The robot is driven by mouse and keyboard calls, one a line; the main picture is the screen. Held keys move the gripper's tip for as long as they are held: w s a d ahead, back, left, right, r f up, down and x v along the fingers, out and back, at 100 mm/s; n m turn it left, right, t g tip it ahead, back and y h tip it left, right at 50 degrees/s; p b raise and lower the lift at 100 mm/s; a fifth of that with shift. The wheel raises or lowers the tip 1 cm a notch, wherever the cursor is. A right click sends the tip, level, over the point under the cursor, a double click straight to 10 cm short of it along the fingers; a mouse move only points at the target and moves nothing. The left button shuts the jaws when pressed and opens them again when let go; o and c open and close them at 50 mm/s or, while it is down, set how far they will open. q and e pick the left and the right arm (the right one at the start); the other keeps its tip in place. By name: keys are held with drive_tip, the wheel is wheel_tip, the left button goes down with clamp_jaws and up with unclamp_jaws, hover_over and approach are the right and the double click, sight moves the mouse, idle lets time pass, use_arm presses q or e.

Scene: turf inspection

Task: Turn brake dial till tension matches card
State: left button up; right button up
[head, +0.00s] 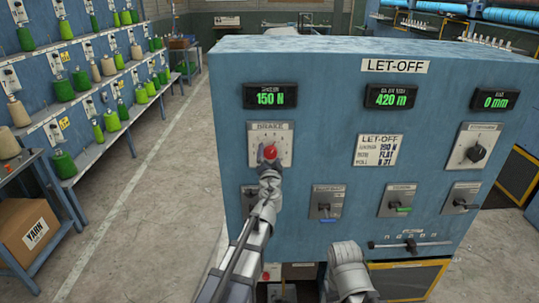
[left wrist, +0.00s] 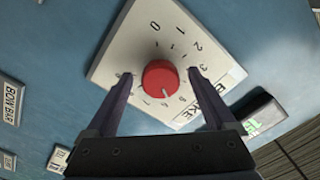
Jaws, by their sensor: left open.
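The red brake dial (head: 270,152) sits on a white scale plate (head: 284,132) marked BRAKE, on the blue LET-OFF panel. The tension display (head: 270,96) above it reads 150 N. My left gripper (head: 269,164) is at the dial. In the left wrist view its open fingers (left wrist: 160,75) stand either side of the red dial (left wrist: 160,79), with gaps showing. The dial's white mark points down and slightly right there.
Other displays read 420 m (head: 391,96) and 0 mm (head: 496,100). A black rotary knob (head: 475,153), several small switches and a slide lever (head: 410,245) share the panel. Yarn shelves (head: 90,95) line the left, with open floor between. A yarn box (head: 28,235) is lower left.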

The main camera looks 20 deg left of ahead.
use_arm(q)
drive_tip(key=shift+x, duration=0.9)
drive_tip(key=shift+c, duration=0.2)
drive_tip(key=c, duration=1.3)
